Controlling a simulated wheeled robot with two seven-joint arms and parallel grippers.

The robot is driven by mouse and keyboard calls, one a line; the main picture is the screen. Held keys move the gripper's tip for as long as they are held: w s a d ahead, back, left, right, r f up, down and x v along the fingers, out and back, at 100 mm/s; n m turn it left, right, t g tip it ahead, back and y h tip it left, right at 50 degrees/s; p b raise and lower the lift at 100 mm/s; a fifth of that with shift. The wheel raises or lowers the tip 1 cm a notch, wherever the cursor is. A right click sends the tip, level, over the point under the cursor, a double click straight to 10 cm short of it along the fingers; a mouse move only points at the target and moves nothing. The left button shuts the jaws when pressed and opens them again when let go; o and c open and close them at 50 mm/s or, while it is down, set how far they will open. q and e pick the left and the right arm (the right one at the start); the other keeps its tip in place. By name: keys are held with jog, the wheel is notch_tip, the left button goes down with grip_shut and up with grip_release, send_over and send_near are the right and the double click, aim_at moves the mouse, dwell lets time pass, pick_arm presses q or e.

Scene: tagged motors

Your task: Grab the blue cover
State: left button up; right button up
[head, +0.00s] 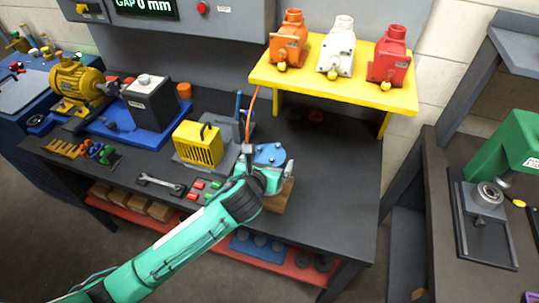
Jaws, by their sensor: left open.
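The blue cover (270,154) is a small blue plate with several round bolt-like spots. It lies on or over a brown wooden block (281,197) near the middle of the dark workbench. My left gripper (268,161) is open, with one finger at the left side of the cover and the other at its right side. The gripper body hides the near part of the cover and block. I cannot tell whether the fingers touch the cover. My right gripper is not in view.
A yellow caged unit (197,146) stands just left of the gripper. A yellow shelf (335,85) with orange, white and red housings stands behind. A wrench (161,184) and small red and green blocks lie at the front. The bench's right side (345,180) is clear.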

pick_arm(q)
jog(key=shift+x, duration=0.95)
jog(key=c, duration=1.1)
jog(key=shift+r, duration=0.15)
